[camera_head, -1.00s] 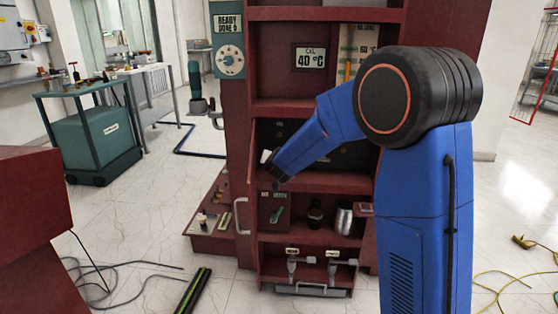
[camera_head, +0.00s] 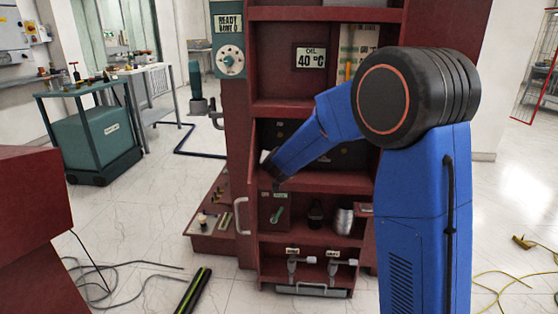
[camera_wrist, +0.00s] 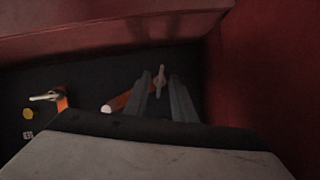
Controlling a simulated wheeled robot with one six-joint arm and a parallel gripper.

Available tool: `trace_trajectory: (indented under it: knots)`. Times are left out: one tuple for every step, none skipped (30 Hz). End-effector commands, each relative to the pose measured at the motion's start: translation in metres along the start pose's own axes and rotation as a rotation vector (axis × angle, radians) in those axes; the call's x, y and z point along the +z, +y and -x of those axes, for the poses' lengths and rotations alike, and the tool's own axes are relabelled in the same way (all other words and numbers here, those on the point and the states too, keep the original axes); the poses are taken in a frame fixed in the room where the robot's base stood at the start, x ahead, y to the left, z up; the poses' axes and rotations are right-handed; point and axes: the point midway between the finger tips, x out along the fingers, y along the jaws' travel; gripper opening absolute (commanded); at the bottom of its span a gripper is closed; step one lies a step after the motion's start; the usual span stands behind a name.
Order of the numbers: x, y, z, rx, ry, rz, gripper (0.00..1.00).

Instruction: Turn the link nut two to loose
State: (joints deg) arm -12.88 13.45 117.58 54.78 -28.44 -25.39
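In the wrist view, a pale wing nut (camera_wrist: 161,82) stands upright on an orange link bar (camera_wrist: 118,103) on a dark panel. My gripper (camera_wrist: 161,86) has its two grey fingers apart, one on each side of this nut. Small gaps seem to show on both sides, and I cannot tell if either finger touches. A second wing nut (camera_wrist: 45,97) lies sideways to the left, by a short orange piece (camera_wrist: 62,101). No readable number shows which nut is two. In the head view, my gripper tip (camera_head: 267,158) is at the left of the cabinet's dark middle bay.
A red ledge (camera_wrist: 110,35) runs above the panel and a red wall (camera_wrist: 260,80) closes its right side. In the head view, the bay below holds a metal spool (camera_head: 344,220) and a green-handled panel (camera_head: 275,212). A grey handle (camera_head: 241,216) sticks out at left.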

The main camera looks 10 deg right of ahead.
Motion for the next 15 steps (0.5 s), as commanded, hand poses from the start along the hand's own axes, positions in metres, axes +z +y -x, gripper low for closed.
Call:
trace_trajectory:
  knots:
    - [0.0,0.0,0.0,0.0,0.0,0.0,0.23]
    - [0.0,0.0,0.001,0.0,0.0,0.0,0.23]
    - [0.0,0.0,0.002,0.0,0.0,0.0,0.23]
    - [0.0,0.0,0.003,-0.001,0.0,0.0,0.23]
    - [0.0,0.0,0.005,-0.001,0.0,0.0,0.23]
    - [0.0,-0.001,0.008,-0.001,0.0,0.0,0.23]
    - [0.0,-0.001,0.011,-0.001,0.0,0.001,0.23]
    - [0.0,-0.001,0.015,-0.002,0.001,0.001,0.23]
    - [-0.001,-0.001,0.02,-0.002,0.002,0.0,0.23]
    - [-0.001,-0.001,0.025,-0.002,0.002,-0.001,0.23]
    - [-0.001,0.0,0.03,-0.001,0.001,-0.001,0.23]
    - [-0.001,0.0,0.037,-0.002,0.001,0.0,0.23]
    - [-0.001,-0.001,0.042,-0.002,0.002,0.0,0.23]
    - [-0.001,-0.001,0.048,-0.002,0.002,-0.001,0.23]
    - [-0.001,-0.001,0.055,-0.002,0.001,-0.001,0.23]
